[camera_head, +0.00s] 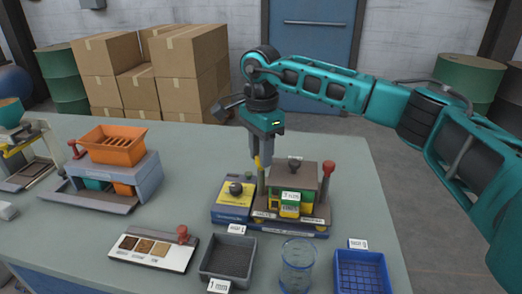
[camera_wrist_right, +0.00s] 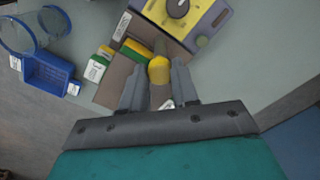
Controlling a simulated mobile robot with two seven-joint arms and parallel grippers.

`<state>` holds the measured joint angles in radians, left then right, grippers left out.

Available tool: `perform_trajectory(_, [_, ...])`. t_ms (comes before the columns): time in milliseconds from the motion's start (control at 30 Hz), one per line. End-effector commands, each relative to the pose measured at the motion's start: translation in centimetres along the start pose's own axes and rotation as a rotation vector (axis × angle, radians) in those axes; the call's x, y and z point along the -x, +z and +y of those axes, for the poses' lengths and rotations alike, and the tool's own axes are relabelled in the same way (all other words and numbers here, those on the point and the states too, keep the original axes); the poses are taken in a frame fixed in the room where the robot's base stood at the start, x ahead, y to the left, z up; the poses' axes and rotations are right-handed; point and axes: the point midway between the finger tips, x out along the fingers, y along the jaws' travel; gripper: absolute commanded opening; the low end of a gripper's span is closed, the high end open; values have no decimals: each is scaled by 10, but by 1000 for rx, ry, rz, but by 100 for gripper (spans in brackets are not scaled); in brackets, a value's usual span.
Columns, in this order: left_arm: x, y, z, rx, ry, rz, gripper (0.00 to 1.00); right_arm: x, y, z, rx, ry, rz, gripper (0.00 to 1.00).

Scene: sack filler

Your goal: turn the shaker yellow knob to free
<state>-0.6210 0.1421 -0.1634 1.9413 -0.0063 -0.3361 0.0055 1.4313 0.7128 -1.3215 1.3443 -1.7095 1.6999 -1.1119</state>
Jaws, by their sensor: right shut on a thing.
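The shaker (camera_head: 290,222) stands on the table with a stack of green and yellow sieves under a brown top plate. The shaker yellow knob (camera_wrist_right: 159,70) sits between the two fingers of my right gripper (camera_wrist_right: 158,80) in the right wrist view. In the head view a little of the knob (camera_head: 257,161) shows beside the fingertips of my right gripper (camera_head: 262,158), which points down over the shaker's back left post. My right gripper is shut on the knob. The knob's turned position cannot be told. My left gripper is not in view.
A yellow panel with a black dial (camera_head: 236,189) is left of the sieves, a red-topped post (camera_head: 327,168) right. In front are a grey tray (camera_head: 228,274), a glass beaker (camera_head: 297,268) and a blue tray (camera_head: 362,285). An orange hopper (camera_head: 115,144) stands left.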

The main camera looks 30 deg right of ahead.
Motion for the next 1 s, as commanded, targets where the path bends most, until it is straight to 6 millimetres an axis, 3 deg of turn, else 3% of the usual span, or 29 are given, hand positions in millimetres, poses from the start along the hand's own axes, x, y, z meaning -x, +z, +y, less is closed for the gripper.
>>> perform_trajectory(367, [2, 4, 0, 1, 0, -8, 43, 1, 0, 0, 5, -3, 0, 0])
perform_trajectory(400, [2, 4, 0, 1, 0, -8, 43, 1, 0, -1, 5, -3, 0, 31])
perform_trajectory(600, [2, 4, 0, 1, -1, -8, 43, 1, 0, 0, 4, -2, 0, 50])
perform_trajectory(667, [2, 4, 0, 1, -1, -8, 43, 1, 0, 0, 4, -1, 0, 55])
perform_trajectory(1000, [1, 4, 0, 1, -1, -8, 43, 8, 0, -1, 4, -3, 1, 55])
